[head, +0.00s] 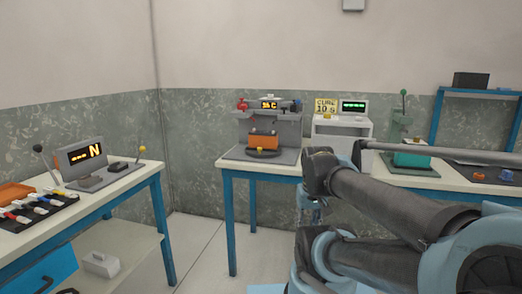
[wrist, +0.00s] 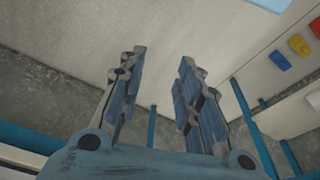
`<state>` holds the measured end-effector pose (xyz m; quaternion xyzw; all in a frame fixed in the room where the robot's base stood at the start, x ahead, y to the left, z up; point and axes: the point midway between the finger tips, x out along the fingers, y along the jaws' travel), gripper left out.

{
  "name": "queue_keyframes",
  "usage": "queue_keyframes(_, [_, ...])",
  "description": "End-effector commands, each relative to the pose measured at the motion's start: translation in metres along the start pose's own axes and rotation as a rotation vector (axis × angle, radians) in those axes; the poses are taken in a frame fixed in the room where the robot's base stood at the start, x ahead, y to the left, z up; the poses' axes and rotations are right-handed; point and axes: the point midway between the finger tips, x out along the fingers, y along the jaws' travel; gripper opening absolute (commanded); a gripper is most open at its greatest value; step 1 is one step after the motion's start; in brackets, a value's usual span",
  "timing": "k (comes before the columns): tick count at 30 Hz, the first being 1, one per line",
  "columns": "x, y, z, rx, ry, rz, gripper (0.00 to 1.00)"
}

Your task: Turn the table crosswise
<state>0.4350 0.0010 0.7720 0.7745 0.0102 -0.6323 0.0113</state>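A grey bench machine (head: 285,127) with a small display stands on the middle bench in the head view. An orange block (head: 263,142) sits in it, above a dark round piece (head: 277,153) with a yellow mark on its front. This round piece may be the table of the task; I cannot tell for sure. My gripper (wrist: 162,62) is open and empty in the wrist view, its two fingers well apart. In the head view my gripper (head: 311,208) hangs below bench-top height, right of the machine and apart from it, partly hidden by my arm.
The left bench (head: 100,200) holds a meter box (head: 82,158), a lever and a dark tray of coloured pieces (head: 38,208). A white unit (head: 342,131) and a green press (head: 412,155) stand right of the machine. Floor between the benches is clear.

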Motion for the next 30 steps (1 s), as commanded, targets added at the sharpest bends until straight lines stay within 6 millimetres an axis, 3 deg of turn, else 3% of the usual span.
queue_keyframes(5, [-0.035,-0.004,-0.047,-0.041,0.017,-0.016,0.43])
queue_keyframes(15, [-0.102,-0.018,-0.162,-0.143,0.059,-0.051,0.43])
queue_keyframes(30, [-0.161,-0.045,-0.340,-0.290,0.126,-0.097,0.43])
